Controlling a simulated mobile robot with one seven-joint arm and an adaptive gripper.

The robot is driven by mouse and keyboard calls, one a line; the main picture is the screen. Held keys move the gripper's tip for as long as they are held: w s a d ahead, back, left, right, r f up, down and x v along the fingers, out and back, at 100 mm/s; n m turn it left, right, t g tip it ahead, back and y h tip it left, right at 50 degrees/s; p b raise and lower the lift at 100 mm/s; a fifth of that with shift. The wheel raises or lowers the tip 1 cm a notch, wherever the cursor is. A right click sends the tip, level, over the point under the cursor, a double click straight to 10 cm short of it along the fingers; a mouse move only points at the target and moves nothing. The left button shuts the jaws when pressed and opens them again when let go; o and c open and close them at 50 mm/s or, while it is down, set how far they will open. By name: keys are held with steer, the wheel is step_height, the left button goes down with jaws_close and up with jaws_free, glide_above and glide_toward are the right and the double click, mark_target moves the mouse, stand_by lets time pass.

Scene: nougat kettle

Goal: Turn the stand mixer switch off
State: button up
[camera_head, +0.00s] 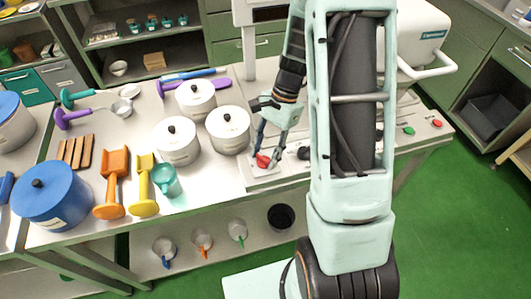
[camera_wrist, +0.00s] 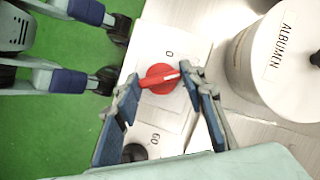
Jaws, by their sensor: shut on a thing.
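The red rotary switch (camera_head: 263,160) sits on the light panel at the front edge of the mixer's base, right of the white pots. In the wrist view the red switch (camera_wrist: 160,78) is a round knob with a raised grip, a "0" mark printed beside it. My gripper (camera_head: 268,157) reaches down onto it from above. A dark knob (camera_wrist: 134,152) marked "60" lies near the red one. My arm hides much of the mixer in the head view.
A white pot labelled ALBUMEN (camera_wrist: 275,65) stands close to the switch; it also shows in the head view (camera_head: 228,130). Red (camera_head: 437,123) and green (camera_head: 408,131) buttons lie farther right.

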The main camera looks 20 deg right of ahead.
steer(key=n+h, duration=0.1)
steer(key=n, duration=0.2)
steer(key=n+g+h, duration=0.1)
steer(key=n, duration=0.2)
steer(key=shift+w+a+g, duration=0.15)
steer(key=shift+g, duration=0.15)
steer(key=n+h, duration=0.1)
steer(key=n, duration=0.1)
steer(key=n+h, duration=0.1)
steer(key=n, duration=0.2)
steer(key=shift+a+b, duration=0.1)
steer(key=shift+b, duration=0.2)
steer(key=shift+n, duration=0.4)
steer(key=o, duration=1.2)
steer(key=shift+c, duration=0.2)
steer(key=v, duration=1.2)
steer(key=shift+w, duration=0.25)
steer(key=shift+f, duration=0.1)
